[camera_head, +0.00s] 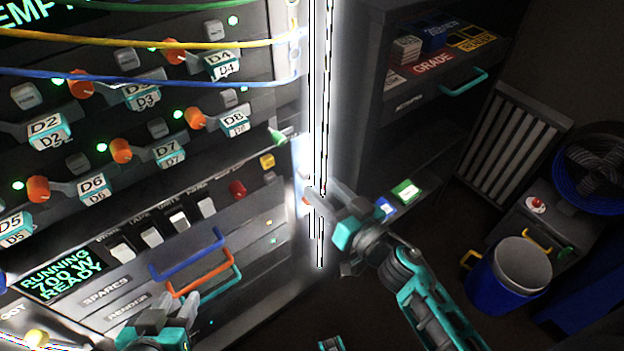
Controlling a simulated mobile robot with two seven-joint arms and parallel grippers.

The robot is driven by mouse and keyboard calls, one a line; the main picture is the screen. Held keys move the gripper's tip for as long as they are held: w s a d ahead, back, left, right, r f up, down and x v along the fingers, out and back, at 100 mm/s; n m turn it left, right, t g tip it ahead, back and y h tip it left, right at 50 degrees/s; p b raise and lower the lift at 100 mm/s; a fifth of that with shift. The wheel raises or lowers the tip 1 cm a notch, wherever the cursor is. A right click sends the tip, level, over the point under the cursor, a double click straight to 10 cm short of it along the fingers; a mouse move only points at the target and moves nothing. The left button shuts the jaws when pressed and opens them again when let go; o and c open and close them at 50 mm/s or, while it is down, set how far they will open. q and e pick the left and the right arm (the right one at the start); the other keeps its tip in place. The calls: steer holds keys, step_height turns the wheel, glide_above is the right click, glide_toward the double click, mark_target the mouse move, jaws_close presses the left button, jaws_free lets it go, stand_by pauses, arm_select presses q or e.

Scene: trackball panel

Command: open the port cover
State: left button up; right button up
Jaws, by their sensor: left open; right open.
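I cannot pick out a port cover for certain in the head view. The rack panel (250,215) fills the left side, with white switches, knobs and labelled modules. My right gripper (326,197) is open, in front of the bright vertical light strip (320,100) at the panel's right edge. It seems to hold nothing, and its fingers hide part of the strip. My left gripper (168,316) is low at the bottom left, open, in front of the lower drawers. Whether it touches them is unclear.
Blue (187,256) and orange (203,276) handles stick out near my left gripper. Yellow (150,42) and blue (150,79) cables cross the upper rack. A dark shelf (420,130) stands right, with a blue bucket (508,280) on the floor beyond my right arm.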

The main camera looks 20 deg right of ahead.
mark_target(309, 176)
steer(key=shift+x, duration=2.3)
jaws_close()
